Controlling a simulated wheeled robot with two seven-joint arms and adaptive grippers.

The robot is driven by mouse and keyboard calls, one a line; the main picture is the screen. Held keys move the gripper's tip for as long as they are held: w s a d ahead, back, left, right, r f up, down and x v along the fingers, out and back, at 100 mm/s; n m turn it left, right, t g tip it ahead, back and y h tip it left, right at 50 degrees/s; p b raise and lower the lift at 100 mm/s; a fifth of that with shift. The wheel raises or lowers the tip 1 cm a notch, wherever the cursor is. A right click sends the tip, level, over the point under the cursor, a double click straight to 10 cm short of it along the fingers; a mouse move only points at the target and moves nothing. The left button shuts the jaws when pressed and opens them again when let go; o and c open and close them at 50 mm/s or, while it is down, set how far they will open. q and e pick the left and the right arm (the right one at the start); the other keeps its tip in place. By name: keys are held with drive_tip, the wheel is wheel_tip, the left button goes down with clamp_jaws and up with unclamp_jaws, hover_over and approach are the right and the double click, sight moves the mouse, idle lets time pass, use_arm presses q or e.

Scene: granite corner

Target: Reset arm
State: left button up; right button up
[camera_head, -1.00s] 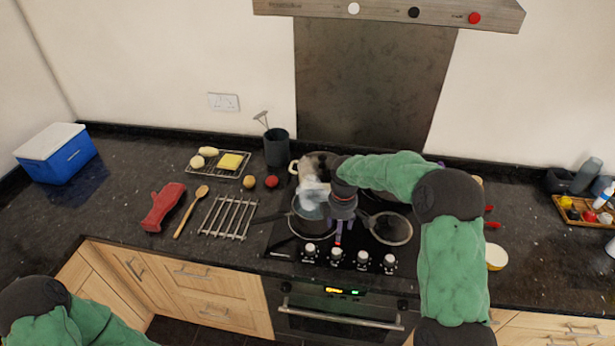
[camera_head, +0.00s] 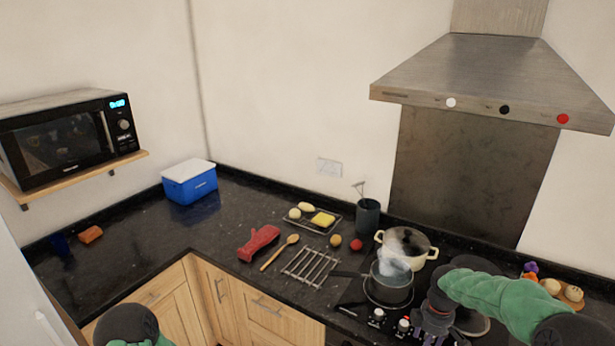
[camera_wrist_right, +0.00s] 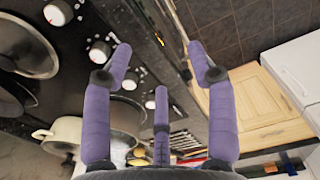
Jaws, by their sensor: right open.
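My right gripper (camera_head: 430,326) is at the front of the hob, at the right of the steaming saucepan (camera_head: 388,290). In the right wrist view its purple fingers (camera_wrist_right: 160,68) are spread, with nothing between them. The control knobs (camera_head: 378,317) are close to it and also show in the wrist view (camera_wrist_right: 58,12). Its tips are partly cut off or hidden in the head view. Of my left arm only a dark joint and some green sleeve show at the bottom edge; the left gripper is out of view.
A cream pot (camera_head: 405,248) stands behind the saucepan. A metal rack (camera_head: 311,266), wooden spoon (camera_head: 280,252) and red mitt (camera_head: 258,243) lie left of the hob. A blue cool box (camera_head: 190,186) and microwave (camera_head: 70,140) are farther left. The left counter is mostly clear.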

drive_tip(key=s+a+f+m+y+b, duration=0.1)
drive_tip(key=s+a+f+m+b, duration=0.15)
drive_tip(key=a+f, duration=0.55)
drive_tip(key=s+a+f+m+y+b, duration=0.2)
drive_tip(key=s+a+f, duration=0.25)
drive_tip(key=f, duration=0.75)
use_arm(q)
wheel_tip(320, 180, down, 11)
drive_tip(key=b, duration=0.6)
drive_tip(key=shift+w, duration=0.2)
use_arm(e)
drive_tip(key=s+a+f+m, duration=0.5)
drive_tip(key=s+f, duration=0.2)
drive_tip(key=s, duration=0.1)
drive_tip(key=s+a+f+m+y, duration=0.1)
drive_tip(key=s+a+f+m, duration=0.3)
drive_tip(key=s+f, duration=0.3)
drive_tip(key=shift+s+a+f+m, duration=0.3)
drive_tip(key=shift+s+a, duration=0.35)
drive_tip(key=shift+s, duration=0.45)
